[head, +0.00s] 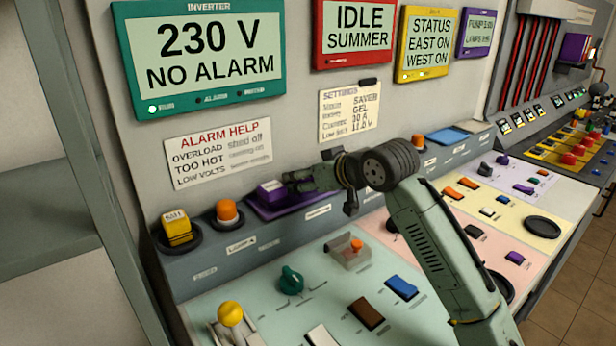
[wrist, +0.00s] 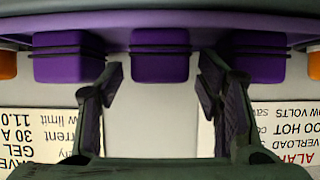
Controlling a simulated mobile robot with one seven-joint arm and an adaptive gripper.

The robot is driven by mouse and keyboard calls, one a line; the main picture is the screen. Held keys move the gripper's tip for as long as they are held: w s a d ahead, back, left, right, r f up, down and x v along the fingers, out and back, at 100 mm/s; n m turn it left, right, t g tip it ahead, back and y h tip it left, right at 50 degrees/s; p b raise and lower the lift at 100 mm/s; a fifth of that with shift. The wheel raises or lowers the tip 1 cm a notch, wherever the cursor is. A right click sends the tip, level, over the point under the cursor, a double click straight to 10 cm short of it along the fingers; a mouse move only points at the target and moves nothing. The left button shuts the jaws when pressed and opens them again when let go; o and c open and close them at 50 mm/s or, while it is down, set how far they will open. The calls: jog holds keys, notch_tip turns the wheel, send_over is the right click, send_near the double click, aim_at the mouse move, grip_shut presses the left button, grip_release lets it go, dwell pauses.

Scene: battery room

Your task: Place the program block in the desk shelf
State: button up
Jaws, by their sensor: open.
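Purple blocks stand on a purple tray on the raised ledge (head: 205,256) at the back of the desk. In the head view one purple block (head: 270,190) shows on the tray (head: 262,213), left of my gripper (head: 290,183). The wrist view shows three such blocks: a middle one (wrist: 160,56), one at left (wrist: 70,55) and one at right (wrist: 256,58). My gripper (wrist: 161,78) is open, its fingers apart on either side of the middle block in that view, with visible gaps. No label tells which is the program block. My arm hides part of the tray.
A yellow block (head: 177,228) and an orange knob (head: 228,212) stand left of the tray. The sloping panel (head: 250,306) below carries a green knob (head: 291,280), a yellow-topped lever (head: 230,314) and rocker switches. The upright wall with paper notes (head: 218,152) rises behind.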

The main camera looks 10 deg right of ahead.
jog(key=shift+r, duration=0.15)
jog(key=shift+r, duration=0.15)
jog(key=b+v, duration=0.2)
jog(key=v, duration=1)
jog(key=shift+b, duration=0.4)
jog(key=shift+d, duration=0.1)
